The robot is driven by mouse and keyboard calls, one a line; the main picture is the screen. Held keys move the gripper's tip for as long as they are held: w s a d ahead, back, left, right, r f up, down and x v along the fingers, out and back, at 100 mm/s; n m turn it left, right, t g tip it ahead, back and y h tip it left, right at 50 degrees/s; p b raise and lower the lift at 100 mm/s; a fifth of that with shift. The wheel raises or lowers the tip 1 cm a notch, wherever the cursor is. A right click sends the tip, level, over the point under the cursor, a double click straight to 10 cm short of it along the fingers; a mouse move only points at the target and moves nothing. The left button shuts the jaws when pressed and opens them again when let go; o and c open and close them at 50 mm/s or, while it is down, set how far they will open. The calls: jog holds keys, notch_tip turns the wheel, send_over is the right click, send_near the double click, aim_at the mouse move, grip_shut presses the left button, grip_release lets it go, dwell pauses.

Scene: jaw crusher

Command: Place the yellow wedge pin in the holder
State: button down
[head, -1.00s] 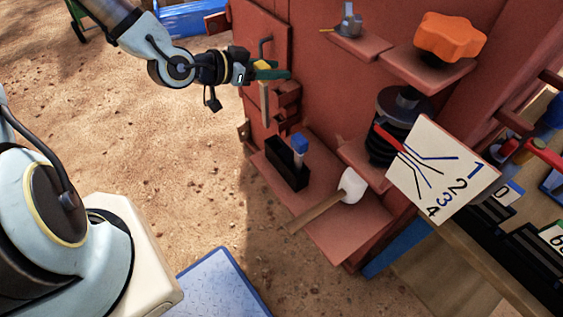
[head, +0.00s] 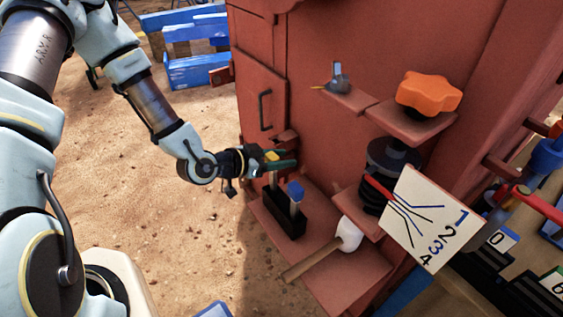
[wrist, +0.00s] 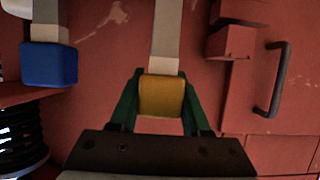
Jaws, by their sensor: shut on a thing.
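The yellow wedge pin has a yellow head (head: 272,156) and a pale shaft pointing down. My gripper (head: 280,161) is shut on that head, with green fingers on both sides. In the wrist view the yellow head (wrist: 162,97) sits between the fingertips (wrist: 160,92), and its shaft runs out of the top edge. The black holder (head: 285,221) stands on the lower red shelf. A blue-headed pin (head: 296,191) stands upright in it; its blue head shows in the wrist view (wrist: 50,64). The yellow pin's shaft reaches down to the holder's far left end; I cannot tell whether its tip is inside.
A white-headed mallet (head: 348,234) lies on the same shelf (head: 345,270), right of the holder. A numbered sign (head: 425,220), black spring (head: 388,175) and orange knob (head: 430,93) are farther right. The red machine wall with a door handle (head: 265,110) rises close behind my gripper.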

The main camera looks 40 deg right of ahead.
jog(key=shift+f, duration=0.9)
jog(key=shift+c, duration=1.8)
grip_release()
